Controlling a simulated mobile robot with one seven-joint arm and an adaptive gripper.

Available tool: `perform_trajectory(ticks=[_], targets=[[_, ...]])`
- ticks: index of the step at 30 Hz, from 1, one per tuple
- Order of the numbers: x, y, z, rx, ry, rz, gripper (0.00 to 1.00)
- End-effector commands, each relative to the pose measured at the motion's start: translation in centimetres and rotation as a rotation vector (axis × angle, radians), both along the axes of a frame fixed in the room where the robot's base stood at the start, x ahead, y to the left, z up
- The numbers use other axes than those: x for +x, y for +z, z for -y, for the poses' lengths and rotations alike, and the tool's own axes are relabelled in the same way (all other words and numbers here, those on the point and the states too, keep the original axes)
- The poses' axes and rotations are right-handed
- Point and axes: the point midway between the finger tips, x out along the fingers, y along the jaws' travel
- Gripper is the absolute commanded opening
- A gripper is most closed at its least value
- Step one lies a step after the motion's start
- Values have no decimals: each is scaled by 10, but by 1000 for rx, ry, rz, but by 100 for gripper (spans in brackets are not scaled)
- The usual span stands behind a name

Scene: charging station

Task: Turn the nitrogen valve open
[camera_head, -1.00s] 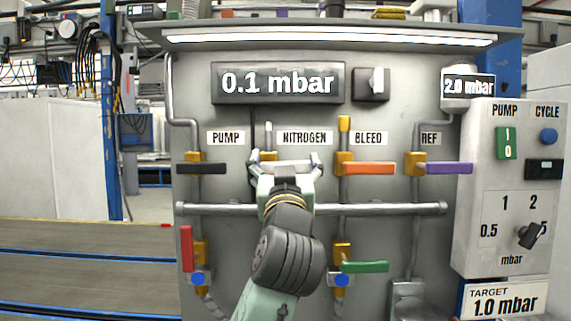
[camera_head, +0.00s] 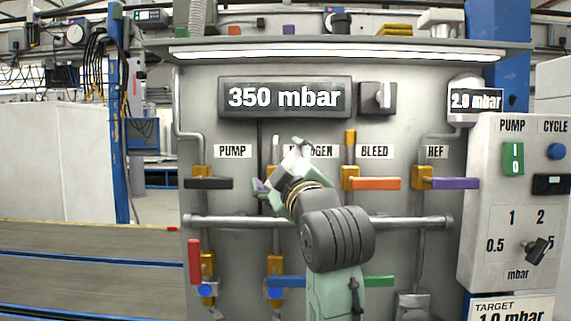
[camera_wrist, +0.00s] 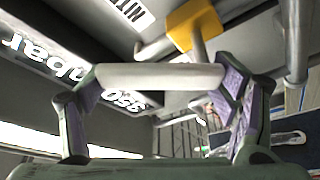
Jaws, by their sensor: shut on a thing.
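My gripper (camera_head: 280,168) is at the nitrogen valve, under the partly hidden NITROGEN label (camera_head: 322,151). Its two fingers are shut on the white valve handle (camera_head: 291,161), which slants up to the right. In the wrist view the white handle (camera_wrist: 160,76) lies across between my fingers, joined to the yellow valve body (camera_wrist: 193,24). In the head view my gripper and arm hide most of that valve. The pressure display (camera_head: 285,97) reads 350 mbar.
The black pump handle (camera_head: 208,183), orange bleed handle (camera_head: 376,184) and purple REF handle (camera_head: 456,183) lie horizontal on either side. A horizontal pipe (camera_head: 235,221) runs below. Lower are a red handle (camera_head: 195,262), a blue one (camera_head: 288,281) and a green one (camera_head: 379,281).

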Motion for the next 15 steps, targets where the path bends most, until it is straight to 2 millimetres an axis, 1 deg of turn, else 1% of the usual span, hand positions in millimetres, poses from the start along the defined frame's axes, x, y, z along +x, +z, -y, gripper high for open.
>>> perform_trajectory(ticks=[1,4,15], targets=[[0,4,0,-48,-3,-1,30],[0,5,-4,-142,-3,1,30],[0,6,-16,-461,-1,0,30]])
